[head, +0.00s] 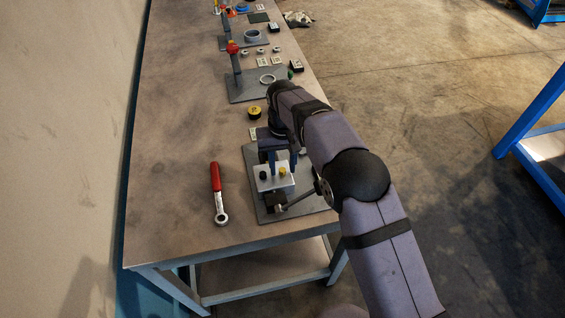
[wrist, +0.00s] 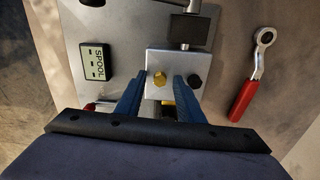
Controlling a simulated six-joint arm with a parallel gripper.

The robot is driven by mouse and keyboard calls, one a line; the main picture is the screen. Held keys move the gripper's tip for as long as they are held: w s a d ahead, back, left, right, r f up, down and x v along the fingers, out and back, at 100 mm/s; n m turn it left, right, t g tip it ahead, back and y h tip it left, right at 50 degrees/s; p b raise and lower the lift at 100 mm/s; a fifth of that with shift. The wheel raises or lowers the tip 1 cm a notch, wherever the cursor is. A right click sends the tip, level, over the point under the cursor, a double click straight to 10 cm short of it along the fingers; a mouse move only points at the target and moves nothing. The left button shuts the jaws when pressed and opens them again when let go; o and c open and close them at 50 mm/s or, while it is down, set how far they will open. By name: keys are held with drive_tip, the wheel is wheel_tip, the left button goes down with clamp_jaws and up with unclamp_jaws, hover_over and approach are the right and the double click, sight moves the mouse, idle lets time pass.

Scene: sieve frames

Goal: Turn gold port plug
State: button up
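The gold port plug (wrist: 160,77) sits in the top of a silver valve block (wrist: 155,62), beside a black plug (wrist: 195,80). The block also shows in the head view (head: 268,187), with the gold plug (head: 284,170) right of the black plug. My gripper (wrist: 158,88) is open, its two blue fingers apart over the block. In the wrist view the gold plug shows between the fingertips. I cannot tell whether either finger touches it. In the head view my gripper (head: 280,165) points down at the block and partly hides its rear.
The block stands on a grey plate (head: 250,160) on the workbench. A red-handled ratchet wrench (head: 216,185) lies left of the plate. A lever juts from the block. The bench's left side is clear.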

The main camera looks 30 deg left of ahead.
drive_tip(key=shift+f, duration=0.2)
drive_tip(key=shift+c, duration=0.3)
clamp_jaws()
